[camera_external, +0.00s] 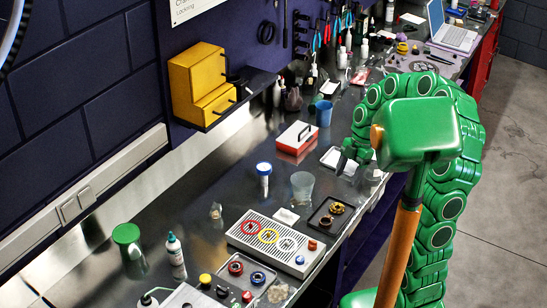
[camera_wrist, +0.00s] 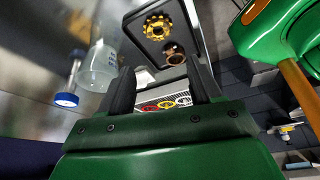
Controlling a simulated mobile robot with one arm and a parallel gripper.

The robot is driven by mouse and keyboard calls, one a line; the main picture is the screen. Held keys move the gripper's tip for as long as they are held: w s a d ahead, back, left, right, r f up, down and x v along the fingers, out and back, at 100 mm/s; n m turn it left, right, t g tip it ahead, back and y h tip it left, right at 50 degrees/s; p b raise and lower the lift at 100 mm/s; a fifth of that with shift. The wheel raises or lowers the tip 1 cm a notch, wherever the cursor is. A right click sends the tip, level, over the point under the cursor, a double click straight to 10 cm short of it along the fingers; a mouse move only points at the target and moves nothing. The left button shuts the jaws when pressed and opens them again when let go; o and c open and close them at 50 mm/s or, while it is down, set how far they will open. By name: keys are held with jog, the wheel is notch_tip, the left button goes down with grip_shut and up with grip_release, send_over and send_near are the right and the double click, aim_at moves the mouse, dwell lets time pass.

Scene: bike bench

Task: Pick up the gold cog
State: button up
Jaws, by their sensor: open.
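The gold cog (camera_wrist: 158,27) is a toothed ring with a dark centre lying in a small black tray (camera_wrist: 182,22). In the external view the gold cog (camera_external: 337,208) lies in the tray (camera_external: 317,213), beside a darker copper-brown ring (camera_external: 326,221). That ring (camera_wrist: 174,57) also shows in the wrist view, nearer my fingers. My gripper (camera_wrist: 161,75) is open, with nothing between its fingers. In the external view my gripper (camera_external: 345,163) is up the bench from the tray, apart from the cog; its fingers are partly hidden by my arm.
A clear cup (camera_external: 302,186) and a blue-capped bottle (camera_external: 263,178) stand left of the tray. A grey grate (camera_external: 300,258) with red, yellow and pale rings lies below it. A red-and-white box (camera_external: 296,139) stands farther up the bench. The bench edge is close to the tray's right.

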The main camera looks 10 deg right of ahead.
aim_at(339, 202)
jog(key=shift+d+x, duration=0.25)
jog(key=shift+x, duration=2.45)
jog(key=shift+d+x, duration=0.2)
jog(key=shift+x, duration=2.55)
jog(key=shift+w+f, duration=0.15)
jog(key=shift+w, duration=0.1)
jog(key=c, duration=0.8)
jog(key=shift+c, duration=0.3)
